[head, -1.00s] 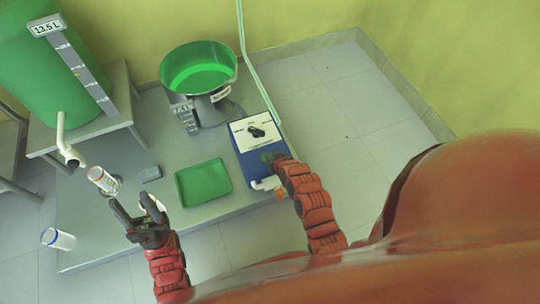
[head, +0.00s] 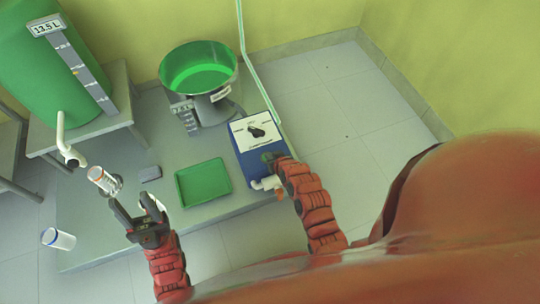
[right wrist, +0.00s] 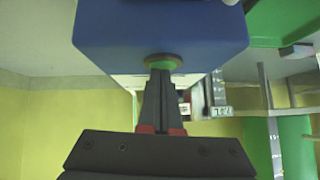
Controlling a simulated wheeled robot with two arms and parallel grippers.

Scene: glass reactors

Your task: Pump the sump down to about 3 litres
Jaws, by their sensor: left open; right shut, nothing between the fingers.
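A round green basin (head: 198,72), which looks like the sump, stands at the back with green liquid in it. Its small level display (head: 184,107) seems to start with 7; the decimal is too small to read. A blue box (head: 255,165) with a black dial (head: 257,130) on a white panel stands to its right. My right gripper (right wrist: 161,75) is shut and empty, its tips at a green round button (right wrist: 162,62) on the box and seemingly touching it. The head view mostly hides those tips. My left gripper (head: 137,212) is open and empty, left of the green tray.
A large green tank (head: 40,75) with a 13.5 L display (head: 47,27) and a white spout (head: 68,150) stands at the left. A green tray (head: 203,183), a grey block (head: 149,173) and a clear container (head: 103,181) are on the platform. Another container (head: 58,239) is at lower left.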

